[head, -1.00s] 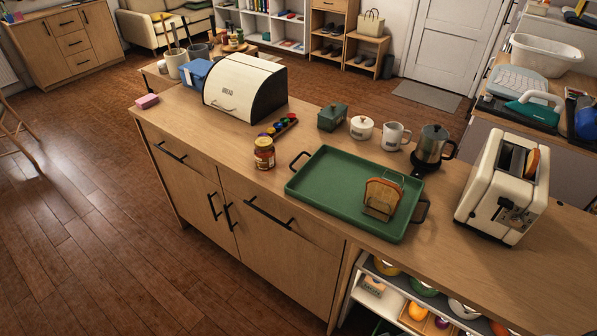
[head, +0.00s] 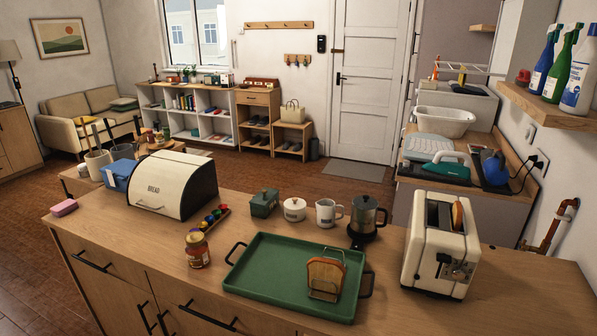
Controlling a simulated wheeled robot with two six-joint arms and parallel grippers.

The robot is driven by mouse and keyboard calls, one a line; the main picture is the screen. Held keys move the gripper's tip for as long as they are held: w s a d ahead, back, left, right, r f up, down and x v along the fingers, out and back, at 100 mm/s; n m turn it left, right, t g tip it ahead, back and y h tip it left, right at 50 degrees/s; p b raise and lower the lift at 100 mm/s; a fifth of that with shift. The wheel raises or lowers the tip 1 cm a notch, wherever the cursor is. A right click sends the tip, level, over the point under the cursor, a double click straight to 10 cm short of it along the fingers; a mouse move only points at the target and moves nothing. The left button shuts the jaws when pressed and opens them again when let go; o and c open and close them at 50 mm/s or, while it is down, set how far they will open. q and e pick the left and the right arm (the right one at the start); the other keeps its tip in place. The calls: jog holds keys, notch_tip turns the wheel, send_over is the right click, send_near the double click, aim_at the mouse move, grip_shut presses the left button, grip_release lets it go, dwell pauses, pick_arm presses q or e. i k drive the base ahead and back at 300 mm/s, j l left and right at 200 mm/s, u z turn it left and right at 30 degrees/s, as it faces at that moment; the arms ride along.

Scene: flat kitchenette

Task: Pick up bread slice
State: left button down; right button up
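A bread slice (head: 324,275) stands upright in a small wire rack on the green tray (head: 258,270), near the tray's right end. Another bread slice (head: 457,215) shows its top edge in a slot of the cream toaster (head: 424,245), which stands on the counter to the right of the tray. A cream bread box (head: 165,180) stands at the counter's left, its front closed. Neither of my grippers is in view.
A jar (head: 197,250) stands left of the tray. A green box (head: 264,203), a white lidded pot (head: 294,209), a mug (head: 328,212) and a steel kettle (head: 367,217) line the back edge. The counter (head: 520,290) is clear right of the toaster.

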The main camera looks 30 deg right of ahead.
aim_at(456, 214)
jog(key=i+z, duration=0.2)
jog(key=i, duration=0.3)
jog(key=z, duration=1.95)
